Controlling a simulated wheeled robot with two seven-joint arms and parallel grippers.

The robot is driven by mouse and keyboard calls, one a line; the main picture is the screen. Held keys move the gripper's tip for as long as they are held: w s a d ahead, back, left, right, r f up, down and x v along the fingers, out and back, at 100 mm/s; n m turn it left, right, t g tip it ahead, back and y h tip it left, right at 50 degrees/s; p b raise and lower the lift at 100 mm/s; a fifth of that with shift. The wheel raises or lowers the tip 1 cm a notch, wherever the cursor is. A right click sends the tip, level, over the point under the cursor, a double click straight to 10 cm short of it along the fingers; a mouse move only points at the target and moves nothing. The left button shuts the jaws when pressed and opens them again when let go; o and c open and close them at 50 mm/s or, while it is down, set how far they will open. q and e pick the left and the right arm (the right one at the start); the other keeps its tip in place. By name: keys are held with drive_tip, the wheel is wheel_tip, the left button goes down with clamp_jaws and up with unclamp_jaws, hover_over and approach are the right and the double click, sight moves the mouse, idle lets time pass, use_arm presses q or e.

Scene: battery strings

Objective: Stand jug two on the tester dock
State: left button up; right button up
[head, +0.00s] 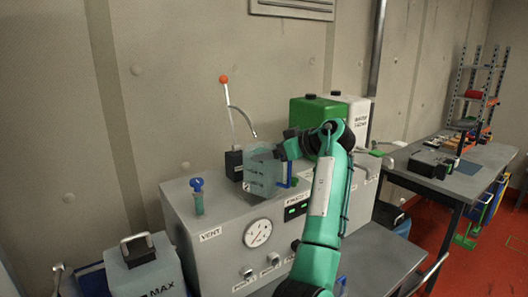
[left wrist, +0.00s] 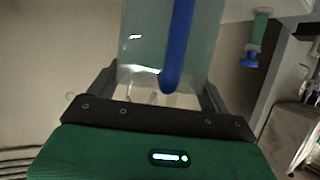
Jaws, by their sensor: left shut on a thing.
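My left gripper (head: 280,155) is shut on a translucent grey-green jug (head: 262,174) with a blue handle (head: 290,177). The jug is roughly upright at the top of a grey tester console (head: 215,260); I cannot tell whether it rests there or hangs just above. In the left wrist view the jug (left wrist: 150,50) is between the two dark fingers, with its blue handle in front. No number shows on the jug. The dock is not clearly visible and may be hidden behind the jug or my arm. My right gripper is out of view.
The console has a gauge (head: 258,233), a blue-topped vent valve (head: 197,195) and an orange-knobbed lever (head: 229,115) close to the jug. Green (head: 310,115) and white (head: 355,115) containers stand behind my arm. A grey box marked MAX (head: 145,265) stands at lower left.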

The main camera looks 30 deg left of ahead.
use_arm(q)
drive_tip(key=a, duration=0.2)
drive_tip(key=shift+a+r+p, duration=0.3)
drive_tip(key=shift+p, duration=0.1)
drive_tip(key=shift+a+f+p, duration=0.15)
drive_tip(key=shift+f+p, duration=0.15)
drive_tip(key=shift+f, duration=0.6)
drive_tip(key=o, duration=2)
drive_tip(key=shift+f, duration=0.2)
drive_tip(key=shift+c, duration=0.2)
drive_tip(key=shift+s+r, duration=0.1)
